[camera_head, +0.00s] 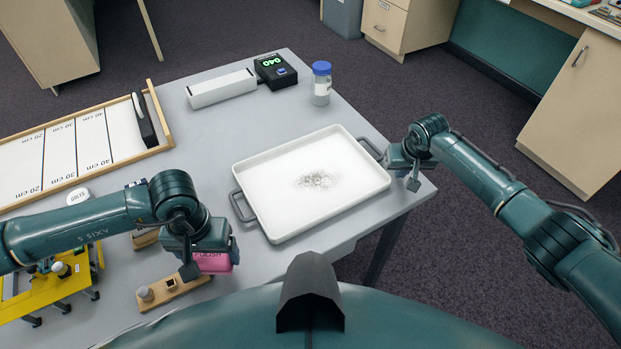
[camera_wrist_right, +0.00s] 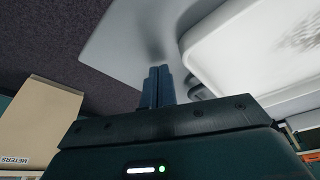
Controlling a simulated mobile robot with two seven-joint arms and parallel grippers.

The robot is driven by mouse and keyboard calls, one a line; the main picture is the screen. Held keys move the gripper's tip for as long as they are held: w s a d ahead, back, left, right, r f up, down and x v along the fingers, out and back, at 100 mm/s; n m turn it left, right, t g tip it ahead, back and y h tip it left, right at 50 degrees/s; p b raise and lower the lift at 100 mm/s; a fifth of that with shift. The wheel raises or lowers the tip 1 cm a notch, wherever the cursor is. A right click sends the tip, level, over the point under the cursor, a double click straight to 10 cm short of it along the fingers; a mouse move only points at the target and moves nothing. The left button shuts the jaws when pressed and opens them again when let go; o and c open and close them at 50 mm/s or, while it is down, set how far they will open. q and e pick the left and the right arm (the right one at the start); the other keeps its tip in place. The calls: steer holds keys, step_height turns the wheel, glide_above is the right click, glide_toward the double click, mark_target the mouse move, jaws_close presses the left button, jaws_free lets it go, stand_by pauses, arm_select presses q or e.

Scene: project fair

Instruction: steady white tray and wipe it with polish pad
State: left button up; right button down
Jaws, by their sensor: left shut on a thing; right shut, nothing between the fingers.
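The white tray (camera_head: 285,222) lies flat on the grey table, with a dark grey speckled smudge (camera_head: 316,181) near its middle. It has a dark handle on each side; the left handle (camera_head: 240,206) is free. My left gripper (camera_head: 205,262) is shut on the pink polish pad (camera_head: 214,262), held left of the tray near the table's front. My right gripper (camera_head: 402,165) is shut and empty beside the tray's right side, near the right handle (camera_head: 371,149). In the right wrist view the closed fingers (camera_wrist_right: 157,88) are close to the handle and tray rim (camera_wrist_right: 215,45); contact cannot be told.
A white bar with a black display box (camera_head: 276,71) and a blue-capped jar (camera_head: 321,83) stand behind the tray. A wooden-framed ruled board (camera_head: 80,150) lies at left. A yellow stand (camera_head: 50,290) and wooden block (camera_head: 174,291) are at front left.

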arm_select(q)
steer(key=shift+f+b, duration=0.3)
steer(key=shift+f, duration=0.05)
arm_select(e)
steer(key=shift+f, duration=0.55)
arm_select(q)
steer(key=shift+r, duration=0.15)
arm_select(e)
steer(key=shift+r, duration=0.15)
arm_select(q)
step_height(320, 180, up, 7)
steer(key=p, duration=0.7)
arm_select(e)
step_height(320, 180, up, 6)
steer(key=shift+f, duration=0.1)
arm_select(q)
steer(key=shift+f, duration=0.2)
